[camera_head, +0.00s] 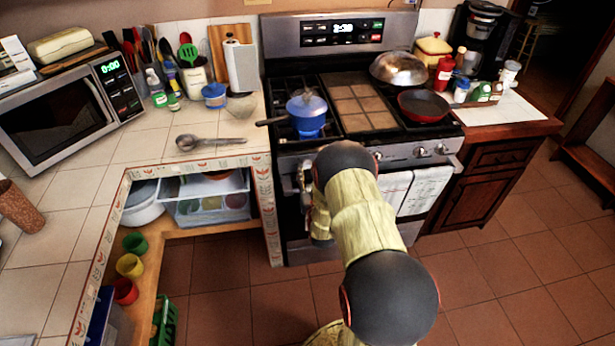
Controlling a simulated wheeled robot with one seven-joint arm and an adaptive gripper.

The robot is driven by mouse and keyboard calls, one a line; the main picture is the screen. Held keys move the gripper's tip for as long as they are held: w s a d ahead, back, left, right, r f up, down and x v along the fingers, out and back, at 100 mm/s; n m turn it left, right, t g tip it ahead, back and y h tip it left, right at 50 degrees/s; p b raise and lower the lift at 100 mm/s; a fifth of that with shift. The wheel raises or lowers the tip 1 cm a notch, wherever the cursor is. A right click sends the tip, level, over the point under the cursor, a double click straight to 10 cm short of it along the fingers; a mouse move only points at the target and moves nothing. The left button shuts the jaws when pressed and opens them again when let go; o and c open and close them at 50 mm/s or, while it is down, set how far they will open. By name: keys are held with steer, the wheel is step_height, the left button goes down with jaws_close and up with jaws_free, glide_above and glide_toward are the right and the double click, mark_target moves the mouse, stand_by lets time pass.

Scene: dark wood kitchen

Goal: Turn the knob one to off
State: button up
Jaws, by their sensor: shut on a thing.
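The stove (285,158) stands in the middle of the head view, with a row of control knobs along its front edge. Two knobs (420,151) show clearly at the right, and another shows partly beside my arm. My gripper (304,176) is at the left part of the stove front, small and dark in the picture. It is shut on a knob there. My arm and gripper hide the left knobs, so the held knob's angle cannot be seen.
A blue pot (307,114) sits on the left burners, its handle reaching left. A red pan (423,105) and a metal lid (398,68) are at the right. Towels (425,190) hang on the oven front. A tiled counter (140,150) borders the stove's left side.

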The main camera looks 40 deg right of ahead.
steer(key=m+b, duration=0.1)
steer(key=m, duration=0.3)
steer(key=shift+a+m+b, duration=0.1)
steer(key=shift+m+b, duration=0.2)
steer(key=m+b, duration=0.1)
steer(key=m, duration=0.2)
steer(key=shift+r+m, duration=0.1)
steer(key=shift+m, duration=0.2)
steer(key=m+b, duration=0.1)
steer(key=m, duration=0.3)
steer(key=shift+r, duration=0.1)
steer(key=shift+r+m+b, duration=0.1)
steer(key=shift+m+b, duration=0.6)
steer(key=shift+m, duration=1.2)
steer(key=o, duration=1.2)
steer(key=shift+c, duration=0.2)
steer(key=v, duration=1.2)
steer(key=shift+d+m, duration=0.2)
steer(key=shift+m, duration=0.1)
